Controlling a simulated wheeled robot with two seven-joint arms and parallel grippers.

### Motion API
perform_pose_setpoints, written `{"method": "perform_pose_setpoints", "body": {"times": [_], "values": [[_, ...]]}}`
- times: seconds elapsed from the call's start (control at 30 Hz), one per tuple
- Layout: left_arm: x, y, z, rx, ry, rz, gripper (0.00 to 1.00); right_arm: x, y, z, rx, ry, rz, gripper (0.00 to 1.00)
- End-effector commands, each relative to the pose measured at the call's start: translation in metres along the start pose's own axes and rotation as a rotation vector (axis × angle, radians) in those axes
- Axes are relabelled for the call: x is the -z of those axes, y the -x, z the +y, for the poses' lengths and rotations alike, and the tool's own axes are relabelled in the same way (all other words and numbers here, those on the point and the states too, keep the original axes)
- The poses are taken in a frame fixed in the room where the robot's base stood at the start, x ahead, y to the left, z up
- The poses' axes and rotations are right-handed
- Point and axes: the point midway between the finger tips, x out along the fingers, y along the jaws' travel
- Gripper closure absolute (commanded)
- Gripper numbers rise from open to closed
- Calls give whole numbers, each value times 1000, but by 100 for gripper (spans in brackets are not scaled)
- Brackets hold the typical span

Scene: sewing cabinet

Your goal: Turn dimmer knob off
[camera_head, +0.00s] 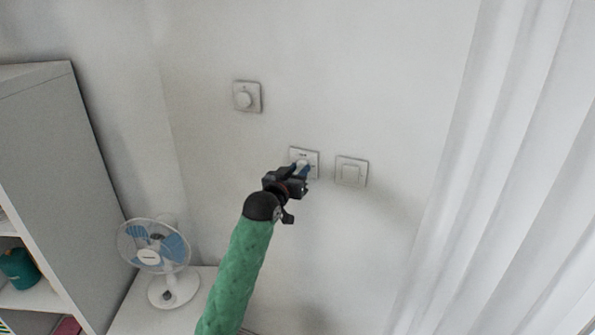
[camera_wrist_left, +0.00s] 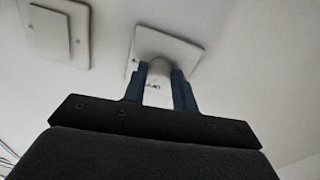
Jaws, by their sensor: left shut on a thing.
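A white square wall plate (camera_head: 313,156) with a round dimmer knob (camera_head: 301,164) is on the wall, in the middle of the head view. My left gripper (camera_head: 301,168) is at this plate, with its blue fingers on either side of the knob. In the left wrist view, the white knob (camera_wrist_left: 155,70) sits between the two fingers (camera_wrist_left: 160,88), which are shut on it. The plate (camera_wrist_left: 178,48) behind it carries small dark markings, too small to read. The gripper partly covers the knob in the head view. My right gripper is not in view.
A square rocker switch (camera_head: 351,172) is just right of the gripper. A white curtain (camera_head: 500,170) hangs at right. A fan (camera_head: 158,255) and a shelf unit (camera_head: 75,190) stand at left.

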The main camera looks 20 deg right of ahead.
Motion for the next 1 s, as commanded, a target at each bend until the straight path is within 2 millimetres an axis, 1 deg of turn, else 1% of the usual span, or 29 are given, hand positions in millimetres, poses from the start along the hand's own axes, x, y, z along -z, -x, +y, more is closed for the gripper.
{"method": "perform_pose_setpoints", "body": {"times": [0.1, 0.3, 0.47, 0.77, 0.8, 0.9, 1.0], "values": [[-3, 0, 0, 1, 51, -1, 95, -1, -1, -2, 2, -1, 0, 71], [-4, 0, 0, 0, 98, 1, 95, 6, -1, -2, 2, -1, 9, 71], [-4, 0, 0, 0, 110, 2, 95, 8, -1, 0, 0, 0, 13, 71], [-4, 0, 0, 0, 110, 2, 95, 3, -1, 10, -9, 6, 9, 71], [-4, 0, 0, 0, 110, 2, 68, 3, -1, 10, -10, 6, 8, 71], [-4, 0, 0, 0, 110, 3, 51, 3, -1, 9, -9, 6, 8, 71], [-3, 0, 0, 0, 109, 4, 51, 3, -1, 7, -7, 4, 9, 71]]}}
